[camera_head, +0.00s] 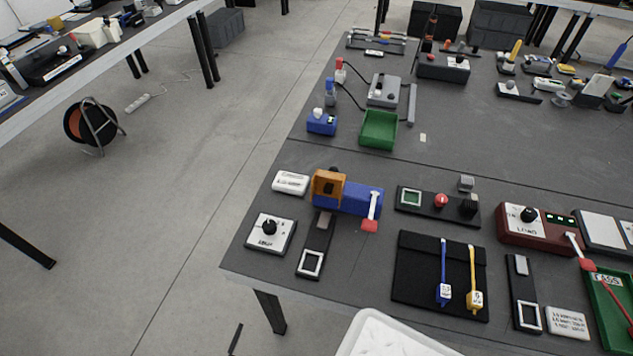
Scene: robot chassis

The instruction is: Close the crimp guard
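A blue bench device (351,198) sits near the left front of the dark table. An orange block-like part (328,187) with a dark opening stands upright at its left end; it looks like the crimp guard, but no label confirms this. Whether it is raised or shut is too small to tell. A white lever with a red tip (371,212) sits at the right end of the device and hangs over its front. My gripper is not in view, and nothing is seen touching the device.
A white label block (290,182) lies left of the device. A knob box (270,233) and a dark strip with a white-framed square (315,245) are in front. A black mat (415,285) with blue and yellow tagged tools lies to the right. A green tray (379,129) stands behind.

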